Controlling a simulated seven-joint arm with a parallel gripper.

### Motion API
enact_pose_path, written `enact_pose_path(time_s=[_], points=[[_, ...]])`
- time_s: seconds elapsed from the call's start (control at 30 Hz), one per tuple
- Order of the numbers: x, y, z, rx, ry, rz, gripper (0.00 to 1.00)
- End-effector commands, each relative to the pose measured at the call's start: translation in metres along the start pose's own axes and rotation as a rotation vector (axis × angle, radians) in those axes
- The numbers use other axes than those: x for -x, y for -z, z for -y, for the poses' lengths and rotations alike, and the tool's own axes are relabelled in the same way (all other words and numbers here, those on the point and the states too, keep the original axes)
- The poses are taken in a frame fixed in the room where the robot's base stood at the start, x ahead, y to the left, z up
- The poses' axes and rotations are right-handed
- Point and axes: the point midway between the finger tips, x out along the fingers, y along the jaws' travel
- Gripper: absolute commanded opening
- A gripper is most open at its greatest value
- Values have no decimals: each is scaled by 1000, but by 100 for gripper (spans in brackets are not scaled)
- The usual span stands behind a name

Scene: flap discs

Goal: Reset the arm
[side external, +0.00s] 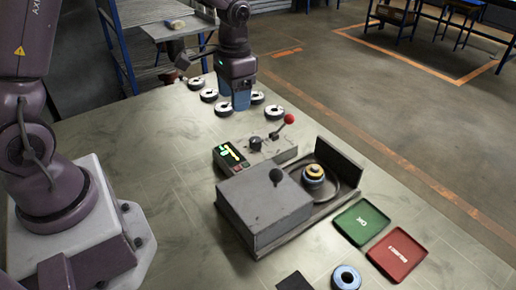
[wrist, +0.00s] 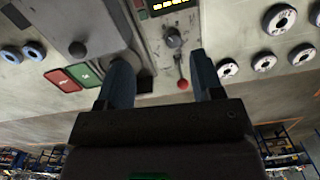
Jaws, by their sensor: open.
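My gripper (side external: 239,104) has blue fingers pointing down over the far part of the table, among several black-and-white flap discs (side external: 209,95). In the wrist view the two fingers (wrist: 162,78) stand wide apart, with nothing held between them. Some discs (wrist: 264,61) lie to the right of the fingers there. In the side view the fingertips look near the discs; their exact height above the table is hard to tell.
A grey machine (side external: 265,205) with a red-knobbed lever (side external: 289,119) stands mid-table. A yellow-topped disc (side external: 315,171) sits on its round seat. A green tray (side external: 360,223), a red tray (side external: 397,252) and a blue-ringed disc (side external: 346,278) lie in front.

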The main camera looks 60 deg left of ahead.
Motion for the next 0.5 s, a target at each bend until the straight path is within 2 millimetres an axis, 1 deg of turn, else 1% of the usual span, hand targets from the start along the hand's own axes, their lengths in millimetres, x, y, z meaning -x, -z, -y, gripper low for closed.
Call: enact_pose_path(time_s=[0.03,0.2,0.3,0.4,0.5], points=[[17,-14,-5,16,15,-20,61],[60,-60,-22,82,45,-98,61],[81,-89,-32,112,53,-161,61],[97,-117,-43,135,50,-232,61],[109,-142,-52,143,42,-310,61]])
